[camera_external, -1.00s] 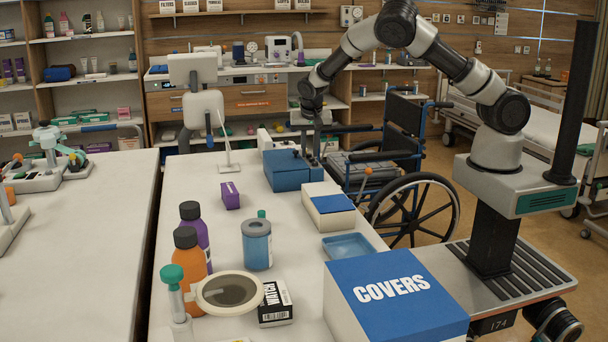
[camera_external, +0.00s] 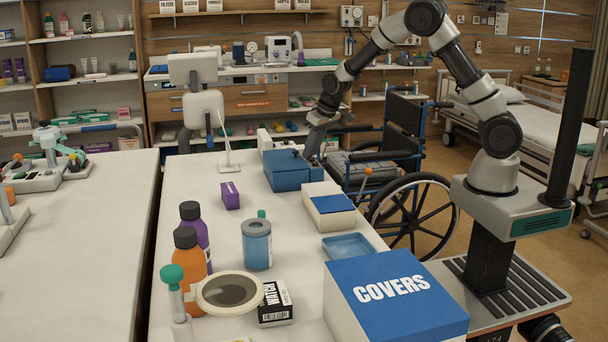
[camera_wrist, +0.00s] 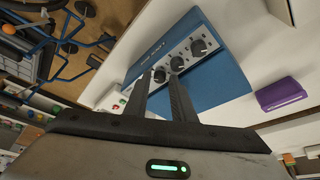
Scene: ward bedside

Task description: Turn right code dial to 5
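The blue box (camera_external: 290,170) with the code dials stands on the white table; it also fills the upper middle of the wrist view (camera_wrist: 217,88). Its pale panel carries three dark dials in a row: an upper one (camera_wrist: 198,47), a middle one (camera_wrist: 177,64) and a lower-left one (camera_wrist: 160,75). The dial numbers are too small to read. My gripper (camera_wrist: 160,78) is open, with a gap between its fingers. Its tips appear near the lower-left dial; contact cannot be told. In the external view my gripper (camera_external: 313,153) is at the box's right far side, partly hidden.
A purple box (camera_external: 230,195) lies left of the blue box, and a white box with a blue lid (camera_external: 328,208) lies in front. A wheelchair (camera_external: 405,165) stands close on the right. A blue tray (camera_external: 348,246), bottles and a COVERS box (camera_external: 395,295) are nearer.

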